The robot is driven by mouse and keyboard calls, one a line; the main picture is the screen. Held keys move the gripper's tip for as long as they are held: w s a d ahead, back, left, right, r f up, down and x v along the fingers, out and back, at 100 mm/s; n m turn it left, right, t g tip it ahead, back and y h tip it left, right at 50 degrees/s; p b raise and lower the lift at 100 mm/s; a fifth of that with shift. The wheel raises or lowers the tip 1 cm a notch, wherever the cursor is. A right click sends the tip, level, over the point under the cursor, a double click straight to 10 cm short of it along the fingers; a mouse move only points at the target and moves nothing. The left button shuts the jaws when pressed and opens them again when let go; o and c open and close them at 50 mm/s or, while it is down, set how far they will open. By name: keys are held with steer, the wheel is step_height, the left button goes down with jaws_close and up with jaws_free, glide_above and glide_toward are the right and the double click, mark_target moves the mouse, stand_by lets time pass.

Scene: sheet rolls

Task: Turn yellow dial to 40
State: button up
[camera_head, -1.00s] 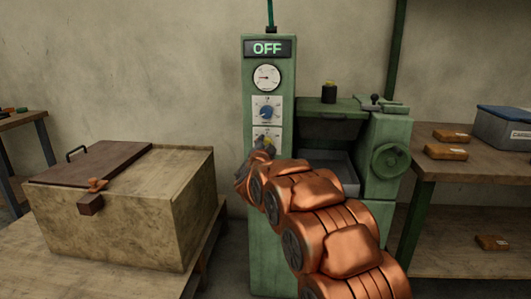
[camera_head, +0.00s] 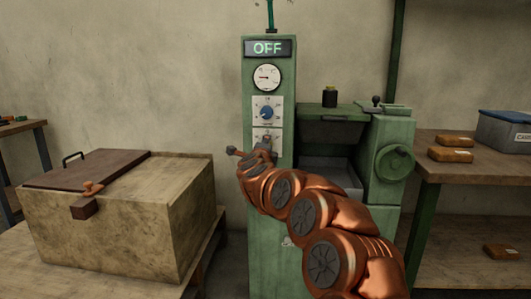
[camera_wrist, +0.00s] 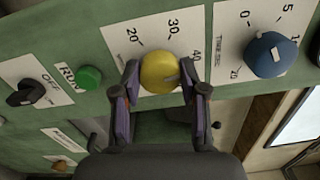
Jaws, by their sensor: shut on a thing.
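The yellow dial (camera_wrist: 160,73) is on the green machine's front panel, with a plate marked 20, 30 and 40. In the wrist view, my gripper (camera_wrist: 160,68) has one finger on each side of the dial and is shut on it. A pale pointer mark on the dial faces right and slightly down in the picture, on the side of the 40. The exact reading is hard to tell. In the head view, my gripper (camera_head: 262,147) is at the lower dial plate and hides the yellow dial.
The blue dial (camera_wrist: 265,53) sits beside the yellow one. The green RUN button (camera_wrist: 89,77) and the black OFF knob (camera_wrist: 27,93) are on the other side. The display (camera_head: 268,48) reads OFF. A wooden box (camera_head: 120,225) stands at left, a shelf (camera_head: 470,175) at right.

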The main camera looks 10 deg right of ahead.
steer(key=shift+f+m+b, duration=0.1)
steer(key=shift+m+b, duration=0.3)
steer(key=shift+m, duration=0.4)
steer(key=o, duration=1.1)
steer(key=shift+o, duration=0.2)
steer(key=v, duration=1.2)
